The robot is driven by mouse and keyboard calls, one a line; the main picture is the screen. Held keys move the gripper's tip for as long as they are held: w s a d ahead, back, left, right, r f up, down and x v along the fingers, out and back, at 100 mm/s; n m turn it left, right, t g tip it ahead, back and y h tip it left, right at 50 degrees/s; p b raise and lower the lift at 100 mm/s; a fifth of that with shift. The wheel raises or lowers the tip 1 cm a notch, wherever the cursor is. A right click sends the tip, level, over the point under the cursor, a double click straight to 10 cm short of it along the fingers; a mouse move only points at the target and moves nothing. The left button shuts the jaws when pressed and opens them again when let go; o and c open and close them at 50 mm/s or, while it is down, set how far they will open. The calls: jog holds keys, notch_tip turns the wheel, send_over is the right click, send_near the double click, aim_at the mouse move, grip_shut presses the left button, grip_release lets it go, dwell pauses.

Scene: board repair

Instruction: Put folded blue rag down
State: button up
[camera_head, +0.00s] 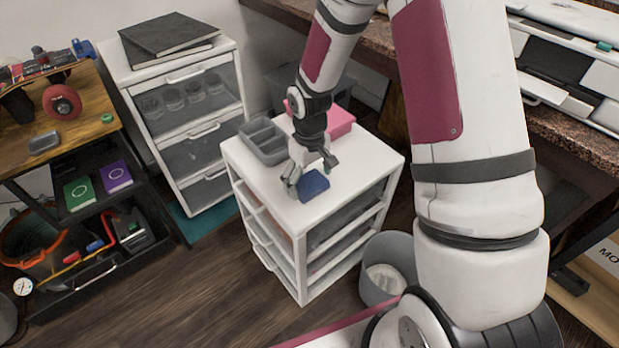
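The folded blue rag (314,187) is on or just above the white top of the small drawer unit (360,163), near its front middle. My gripper (311,177) points down right at the rag. Its two fingers are spread apart, one at the rag's left side and one behind it to the right. The rag shows in front of and between them. I see no clear grip on it, but the contact between fingers and rag is too small to make out.
A grey divided bin (264,142) and a pink box (339,121) stand behind my gripper on the same top. The top is clear at right. A taller drawer unit (190,125) stands left, a grey waste bin (386,276) at front right, and a workbench (572,125) right.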

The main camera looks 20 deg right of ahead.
jog(key=shift+r, duration=0.1)
notch_tip(320, 180, up, 12)
jog(key=p, duration=0.3)
notch_tip(320, 180, up, 8)
send_over(310, 182)
jog(key=s, duration=0.5)
jog(key=s+r+m, duration=0.1)
jog(key=s+r, duration=0.2)
jog(key=s, duration=0.6)
jog(key=s+r+m, duration=0.1)
jog(key=s+r, duration=0.3)
jog(key=s, duration=0.5)
jog(key=s+r+m+t, duration=0.1)
jog(key=s+r, duration=0.3)
jog(key=s, duration=0.5)
jog(key=shift+r+m, duration=0.2)
jog(key=shift+m, duration=0.2)
jog(key=shift+d, duration=0.1)
